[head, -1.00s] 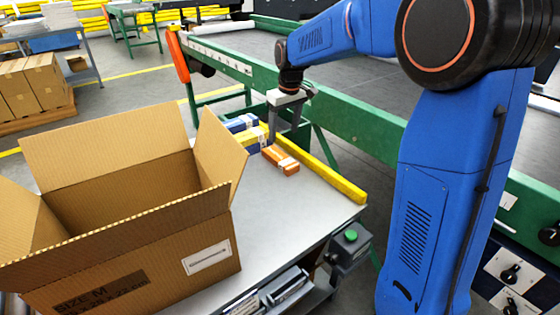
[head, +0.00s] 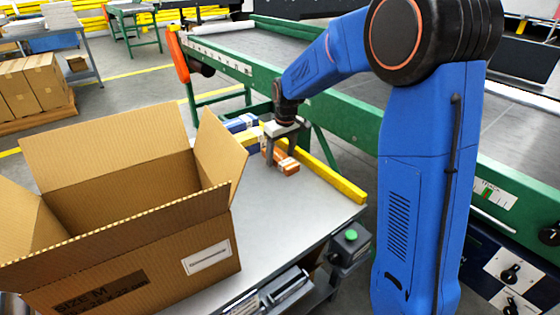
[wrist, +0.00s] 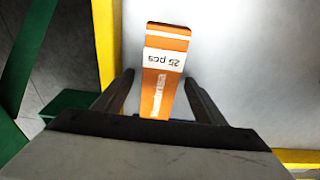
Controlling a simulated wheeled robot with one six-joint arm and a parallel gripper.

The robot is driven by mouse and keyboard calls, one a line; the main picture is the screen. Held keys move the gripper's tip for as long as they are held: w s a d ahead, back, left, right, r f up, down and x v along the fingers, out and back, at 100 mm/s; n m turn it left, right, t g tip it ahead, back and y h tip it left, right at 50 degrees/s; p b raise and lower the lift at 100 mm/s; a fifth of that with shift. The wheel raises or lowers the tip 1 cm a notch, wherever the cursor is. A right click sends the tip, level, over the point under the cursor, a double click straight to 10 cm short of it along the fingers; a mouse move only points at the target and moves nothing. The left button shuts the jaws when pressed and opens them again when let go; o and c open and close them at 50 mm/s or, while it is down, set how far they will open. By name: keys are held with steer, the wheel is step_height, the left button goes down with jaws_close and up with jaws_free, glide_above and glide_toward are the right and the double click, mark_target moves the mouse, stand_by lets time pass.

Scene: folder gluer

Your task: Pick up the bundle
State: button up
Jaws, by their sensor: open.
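The orange bundle (head: 288,166) with a white band lies on the grey table near its yellow edge. In the wrist view the bundle (wrist: 160,100) shows a "25 pcs" label, and its near end lies between my two fingers. My gripper (head: 281,160) points down over the bundle, with a finger on either side of it. My gripper (wrist: 160,90) is open in the wrist view, with a gap visible beside the bundle. I cannot tell how far the fingertips are above the table.
A large open cardboard box (head: 130,215) stands left on the table (head: 275,225). A yellow rail (head: 338,182) edges the table, with a green conveyor frame (head: 345,115) beyond. The table front is clear.

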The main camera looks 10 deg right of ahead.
mark_target(280, 157)
steer(key=c, duration=1.2)
step_height(280, 157, up, 10)
